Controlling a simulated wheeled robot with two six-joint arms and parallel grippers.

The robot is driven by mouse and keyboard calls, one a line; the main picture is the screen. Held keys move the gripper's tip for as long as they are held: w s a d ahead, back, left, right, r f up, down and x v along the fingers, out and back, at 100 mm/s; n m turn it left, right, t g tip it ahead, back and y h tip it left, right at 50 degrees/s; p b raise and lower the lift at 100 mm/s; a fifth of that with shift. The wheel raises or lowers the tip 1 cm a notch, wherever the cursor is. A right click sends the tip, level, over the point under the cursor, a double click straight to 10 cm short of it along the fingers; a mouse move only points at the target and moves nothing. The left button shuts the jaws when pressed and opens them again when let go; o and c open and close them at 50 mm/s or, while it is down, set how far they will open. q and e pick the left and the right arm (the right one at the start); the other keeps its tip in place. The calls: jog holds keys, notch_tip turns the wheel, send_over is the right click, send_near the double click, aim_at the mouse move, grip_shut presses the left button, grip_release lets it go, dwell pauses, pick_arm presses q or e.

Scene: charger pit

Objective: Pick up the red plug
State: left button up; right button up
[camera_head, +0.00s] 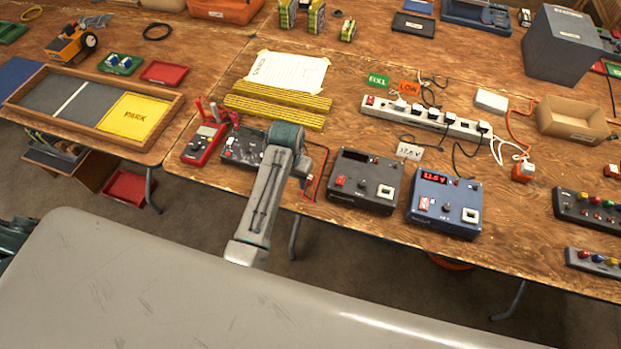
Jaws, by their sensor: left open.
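My left arm reaches over the table's front edge. Its wrist is between the red meter (203,143) and the black charger (377,207). My left gripper (302,168) is at the wrist's right side, small and partly hidden by my own arm; it is open. A thin red lead (327,165) loops on the table just right of it. I cannot make out the red plug clearly; it may be hidden at the wrist. My right gripper is not in view.
A blue charger (440,213) with a lit red display stands right of the black one. A dark box (229,149) is close left of my wrist. Behind are a white power strip (426,122) with cords and yellow strips (275,118). An open cardboard box (553,118) is at right.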

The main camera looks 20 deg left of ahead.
pick_arm(q)
jog(key=shift+g, duration=0.3)
jog(key=w+d+r, duration=0.1)
jog(key=w+r, duration=0.1)
jog(key=w+d+r, duration=0.2)
jog(key=shift+w+d+r, duration=0.1)
jog(key=shift+d+r, duration=0.1)
jog(key=shift+d, duration=0.05)
jog(key=f, duration=0.2)
jog(key=f+p, duration=0.1)
jog(key=f, duration=0.1)
jog(key=shift+a+f, duration=0.2)
jog(key=shift+f, duration=0.1)
jog(key=shift+w+d+f+p, duration=0.15)
jog(key=shift+f+p, duration=0.4)
jog(key=shift+f, duration=0.3)
jog(key=f, duration=0.2)
jog(key=f+p, duration=0.1)
jog(key=shift+w, duration=0.25)
jog(key=shift+f, duration=0.5)
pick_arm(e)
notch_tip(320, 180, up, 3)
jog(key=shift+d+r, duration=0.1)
pick_arm(q)
jog(key=c, duration=1.1)
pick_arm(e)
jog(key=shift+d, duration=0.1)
